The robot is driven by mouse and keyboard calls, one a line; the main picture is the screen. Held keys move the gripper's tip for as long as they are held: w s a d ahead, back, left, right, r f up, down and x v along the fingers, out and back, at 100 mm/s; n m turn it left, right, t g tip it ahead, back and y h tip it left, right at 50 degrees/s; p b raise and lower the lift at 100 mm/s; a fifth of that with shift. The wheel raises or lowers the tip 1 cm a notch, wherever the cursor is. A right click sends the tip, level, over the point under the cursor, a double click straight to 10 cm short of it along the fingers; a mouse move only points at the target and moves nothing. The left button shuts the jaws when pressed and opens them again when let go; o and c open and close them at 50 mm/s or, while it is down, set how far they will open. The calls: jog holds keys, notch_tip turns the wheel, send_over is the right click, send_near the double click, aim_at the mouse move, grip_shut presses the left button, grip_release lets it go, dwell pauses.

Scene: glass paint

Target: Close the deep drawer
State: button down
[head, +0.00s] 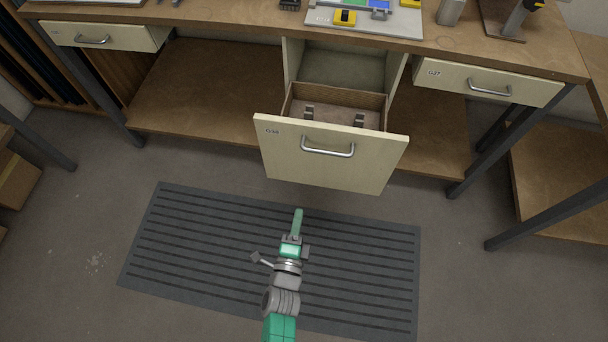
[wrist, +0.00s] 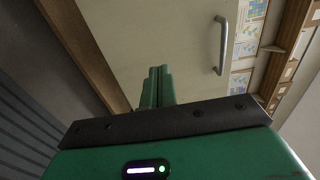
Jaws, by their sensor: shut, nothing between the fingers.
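The deep drawer (head: 330,174) is a cream-fronted drawer under the middle of the workbench, pulled well out, with a curved metal handle (head: 328,147) on its front. Its open interior shows behind the front, with two small grey items inside. My gripper (head: 298,212) is green, shut and empty, in front of and below the drawer front in the head view, seemingly apart from it. In the wrist view the shut fingers (wrist: 158,72) point toward the cream drawer front (wrist: 130,35), and the handle (wrist: 222,46) is to their right.
The workbench top (head: 220,18) holds a tray (head: 375,24) with yellow and blue items. Shallow drawers sit at left (head: 105,37) and right (head: 480,83), both with handles. Dark metal table legs (head: 485,150) stand either side. A ribbed grey mat (head: 190,250) covers the floor below.

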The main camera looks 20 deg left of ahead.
aim_at(309, 162)
jog(key=w+b, duration=0.1)
jog(key=w, duration=0.3)
jog(key=w+a+b, duration=0.1)
jog(key=w+b, duration=0.1)
jog(key=w, duration=0.3)
jog(key=w+b, duration=0.1)
jog(key=w, duration=0.4)
jog(key=shift+a+r, duration=0.15)
jog(key=shift+w, duration=0.1)
